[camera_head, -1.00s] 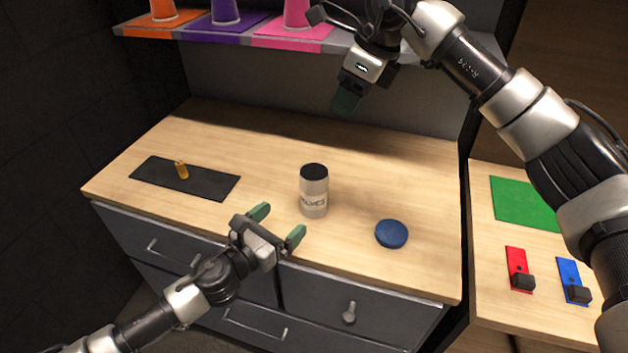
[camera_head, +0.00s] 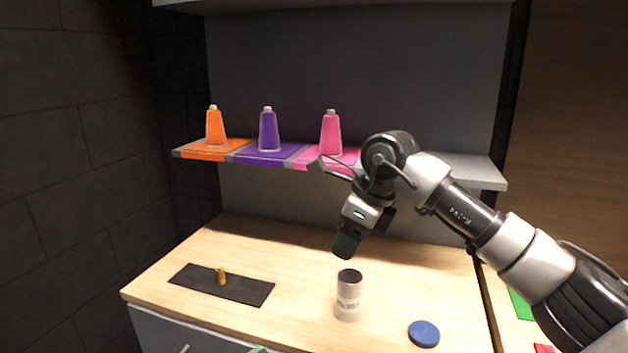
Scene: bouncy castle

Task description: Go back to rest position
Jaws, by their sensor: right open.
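My right gripper (camera_head: 346,245) hangs fingers-down above the wooden counter, just above and behind a pale, labelled jar (camera_head: 348,302). The fingers are open, seen nearly edge-on, with nothing between them. The jar stands upright, apart from the gripper, with a dark top. My left gripper is almost wholly below the frame; only a sliver of a green fingertip (camera_head: 257,350) shows at the bottom edge, so its opening is hidden.
A blue disc (camera_head: 424,333) lies right of the jar. A black mat (camera_head: 222,285) bears a small yellow-brown piece (camera_head: 221,276). A shelf holds orange (camera_head: 215,128), purple (camera_head: 268,132) and pink (camera_head: 330,133) cones. Wooden counter (camera_head: 285,253) is bare between mat and jar.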

